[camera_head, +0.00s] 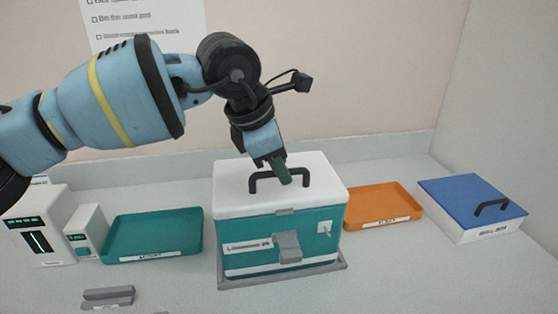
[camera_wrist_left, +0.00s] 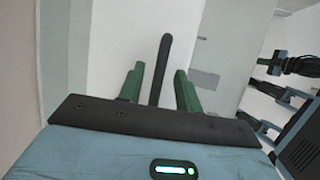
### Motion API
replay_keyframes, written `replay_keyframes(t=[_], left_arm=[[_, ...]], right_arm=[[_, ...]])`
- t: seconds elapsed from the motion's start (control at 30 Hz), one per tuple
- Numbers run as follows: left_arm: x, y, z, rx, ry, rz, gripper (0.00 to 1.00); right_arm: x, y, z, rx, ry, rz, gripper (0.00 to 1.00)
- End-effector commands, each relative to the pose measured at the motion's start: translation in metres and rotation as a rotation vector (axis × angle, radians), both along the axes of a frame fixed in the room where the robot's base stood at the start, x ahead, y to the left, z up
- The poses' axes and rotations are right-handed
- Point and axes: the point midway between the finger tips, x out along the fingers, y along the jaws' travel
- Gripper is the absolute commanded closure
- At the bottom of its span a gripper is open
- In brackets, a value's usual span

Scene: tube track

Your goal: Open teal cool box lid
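The teal cool box (camera_head: 262,258) stands in the middle of the counter, with its white lid (camera_head: 235,198) down on it. A black handle (camera_head: 254,182) arches over the lid top. A grey latch (camera_head: 288,247) is on the box front. My left gripper (camera_head: 281,172) is above the lid, pointing down at the handle. In the left wrist view the handle bar (camera_wrist_left: 160,70) stands between the two green fingers of the left gripper (camera_wrist_left: 158,88), with a gap on both sides. The left gripper is open. I cannot make out my right gripper.
A teal tray (camera_head: 153,235) and white devices (camera_head: 42,228) stand left of the box. An orange tray (camera_head: 383,206) and a white box with a blue lid (camera_head: 465,197) stand right. A grey block (camera_head: 108,297) lies at front left. The counter at front right is clear.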

Motion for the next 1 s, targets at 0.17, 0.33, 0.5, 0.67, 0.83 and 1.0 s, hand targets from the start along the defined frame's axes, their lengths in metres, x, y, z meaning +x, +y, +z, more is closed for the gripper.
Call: replay_keyframes(t=[0.17, 0.33, 0.5, 0.67, 0.83, 1.0], left_arm=[[0.0001, 0.0001, 0.0001, 0.0, 0.0, 0.0, 0.68], [0.0, 0.0001, 0.0002, 0.0, 0.0, 0.0, 0.91], [0.0, 0.0001, 0.0003, 0.0, 0.0, 0.0, 1.0], [0.0, 0.0002, 0.0004, 0.0, 0.0, 0.0, 1.0], [0.0009, 0.0003, 0.0023, -0.003, 0.008, 0.001, 1.0], [0.004, 0.001, 0.0081, -0.01, 0.043, 0.003, 1.0]], right_arm=[[-0.0005, -0.0002, -0.0007, 0.0, 0.002, 0.0, 1.0], [-0.0022, -0.0003, -0.0025, -0.001, 0.007, 0.0, 1.0], [-0.0042, -0.0004, -0.0037, -0.002, 0.011, 0.001, 1.0], [-0.0071, -0.0005, -0.0042, -0.002, 0.017, 0.0, 1.0], [-0.0081, -0.0006, -0.0031, -0.002, 0.017, 0.001, 1.0], [-0.004, -0.0008, 0.0024, -0.002, 0.006, 0.001, 1.0]])
